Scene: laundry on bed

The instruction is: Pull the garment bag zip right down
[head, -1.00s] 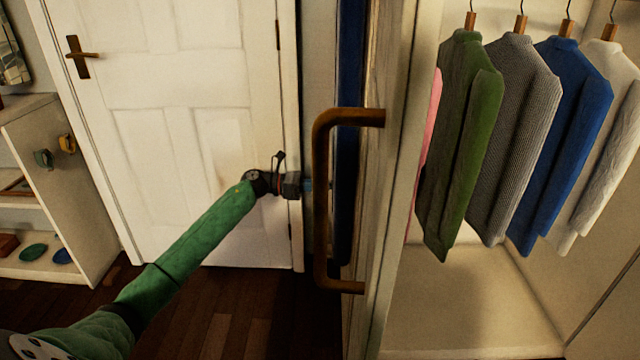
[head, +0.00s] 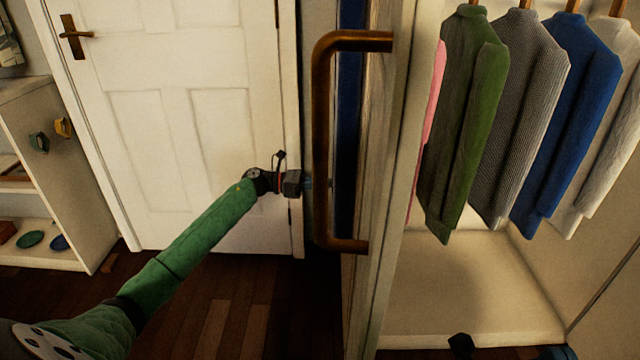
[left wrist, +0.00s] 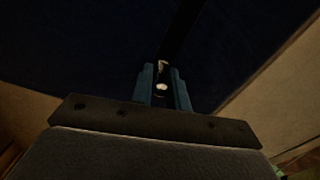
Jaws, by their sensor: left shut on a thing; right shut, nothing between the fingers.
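My left gripper (head: 308,184) is against the bag, left of the handle. Its teal fingers (left wrist: 162,88) are shut on a small pale zip pull (left wrist: 162,86), mostly hidden between them. My right gripper (head: 558,352) just shows at the bottom edge, shut and empty.
A wardrobe door with a large bronze handle (head: 321,140) stands just right of my left gripper. Several garments, including a green one (head: 462,125), hang in the open wardrobe. A white door (head: 190,120) is behind my arm; a shelf unit (head: 85,180) is at left.

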